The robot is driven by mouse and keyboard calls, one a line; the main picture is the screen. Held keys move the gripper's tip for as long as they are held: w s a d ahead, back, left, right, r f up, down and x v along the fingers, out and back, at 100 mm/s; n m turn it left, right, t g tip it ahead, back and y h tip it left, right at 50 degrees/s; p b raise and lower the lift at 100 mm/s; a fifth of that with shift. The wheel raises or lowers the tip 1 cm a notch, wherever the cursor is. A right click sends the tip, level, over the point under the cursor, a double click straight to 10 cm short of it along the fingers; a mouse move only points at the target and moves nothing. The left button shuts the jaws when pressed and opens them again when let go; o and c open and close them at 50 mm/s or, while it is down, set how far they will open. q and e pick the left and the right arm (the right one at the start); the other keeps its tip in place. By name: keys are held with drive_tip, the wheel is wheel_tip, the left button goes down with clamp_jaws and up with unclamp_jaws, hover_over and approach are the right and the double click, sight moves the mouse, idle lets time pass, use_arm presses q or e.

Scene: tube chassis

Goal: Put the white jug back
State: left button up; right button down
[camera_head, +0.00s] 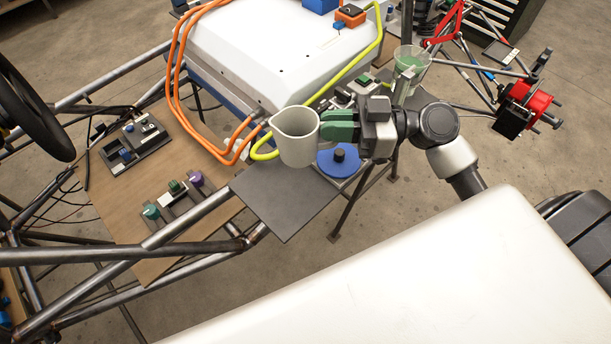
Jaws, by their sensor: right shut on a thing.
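The white jug (296,137) is upright in the middle of the camera_head view, its open mouth facing up. My right gripper (338,127), with green fingers, is shut on the jug's right side, where the handle would be; the fingers hide that part. The jug appears over the back part of a dark grey plate (285,204); I cannot tell whether its base touches the plate. My left gripper is not in view.
A blue round cap (339,161) is just right of the jug. A clear beaker with green content (411,62) stands behind my right wrist. Orange cables (186,112) and a white box (270,50) lie behind. Steel tubes (190,217) cross at left.

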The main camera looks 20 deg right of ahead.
drive_tip(key=s+a+f+p, duration=0.1)
drive_tip(key=f, duration=0.1)
drive_tip(key=s+a+f+p, duration=0.1)
drive_tip(key=a+f, duration=0.1)
drive_tip(key=f, duration=0.1)
drive_tip(key=s+a+f, duration=0.1)
drive_tip(key=a+f, duration=0.1)
drive_tip(key=shift+s+a+f+p, duration=0.2)
drive_tip(key=shift+a+f+p, duration=0.05)
drive_tip(key=shift+p, duration=0.15)
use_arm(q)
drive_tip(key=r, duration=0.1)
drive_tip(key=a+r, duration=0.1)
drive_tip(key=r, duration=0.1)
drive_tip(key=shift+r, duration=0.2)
use_arm(e)
drive_tip(key=shift+f, duration=0.2)
drive_tip(key=c, duration=1.2)
unclamp_jaws()
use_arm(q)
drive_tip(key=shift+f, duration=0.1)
use_arm(e)
drive_tip(key=shift+o, duration=0.2)
